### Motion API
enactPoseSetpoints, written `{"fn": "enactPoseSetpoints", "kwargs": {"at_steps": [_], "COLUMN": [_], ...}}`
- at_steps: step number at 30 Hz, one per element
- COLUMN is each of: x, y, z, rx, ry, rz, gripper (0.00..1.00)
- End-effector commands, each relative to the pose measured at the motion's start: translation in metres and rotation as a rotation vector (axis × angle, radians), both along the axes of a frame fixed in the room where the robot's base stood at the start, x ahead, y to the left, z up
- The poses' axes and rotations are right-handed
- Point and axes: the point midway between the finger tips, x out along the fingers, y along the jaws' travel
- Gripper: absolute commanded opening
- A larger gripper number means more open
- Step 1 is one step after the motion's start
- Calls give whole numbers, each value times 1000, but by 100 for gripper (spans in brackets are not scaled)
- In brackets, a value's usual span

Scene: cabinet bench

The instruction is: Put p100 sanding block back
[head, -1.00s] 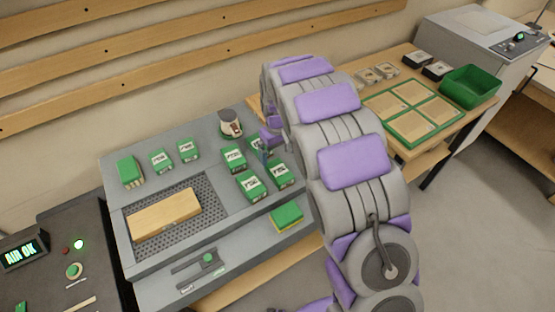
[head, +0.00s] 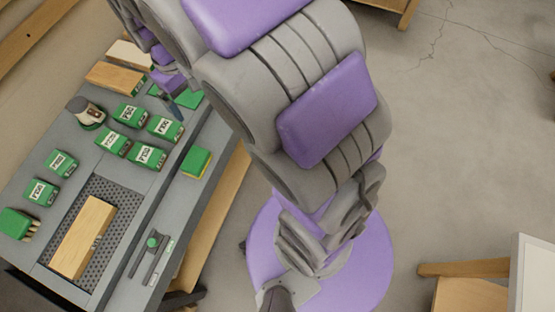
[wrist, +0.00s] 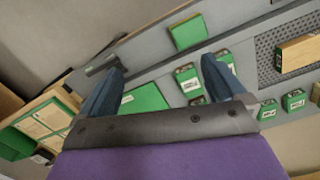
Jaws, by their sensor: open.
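Several green sanding blocks with white labels stand in a group on the grey bench in the head view, among them a front right one (head: 165,128) and a front left one (head: 147,156). I cannot surely read which label is P100. A green block with a yellow underside (head: 195,162) lies on the lower front ledge; it also shows in the wrist view (wrist: 187,32). My gripper (wrist: 164,68) is open and empty, above the bench beyond the labelled group. A flat green thing (wrist: 148,98) shows below and between its fingers, partly hidden by my gripper.
A wooden piece (head: 84,237) lies on the perforated plate. A sander-like tool (head: 87,112) stands behind the labelled blocks, and more wooden pieces (head: 115,77) lie at the far end. Two labelled blocks (head: 61,163) (head: 41,192) and a brush-like green thing (head: 17,224) line the back.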

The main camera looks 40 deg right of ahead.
Motion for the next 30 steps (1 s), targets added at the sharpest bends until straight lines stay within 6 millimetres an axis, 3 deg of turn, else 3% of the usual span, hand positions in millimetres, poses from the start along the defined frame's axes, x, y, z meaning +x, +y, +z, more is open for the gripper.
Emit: {"fn": "enactPoseSetpoints", "kwargs": {"at_steps": [1, 8, 18, 24, 30], "x": [-19, -102, -220, -254, -259], "y": [-8, -35, -55, -58, -58], "z": [8, 29, 31, 26, 25], "rx": [0, 0, -1, -4, -5], "ry": [4, 32, 77, 91, 93], "rz": [-27, -137, -264, -296, -302], "gripper": [98, 98, 98, 98, 98]}}
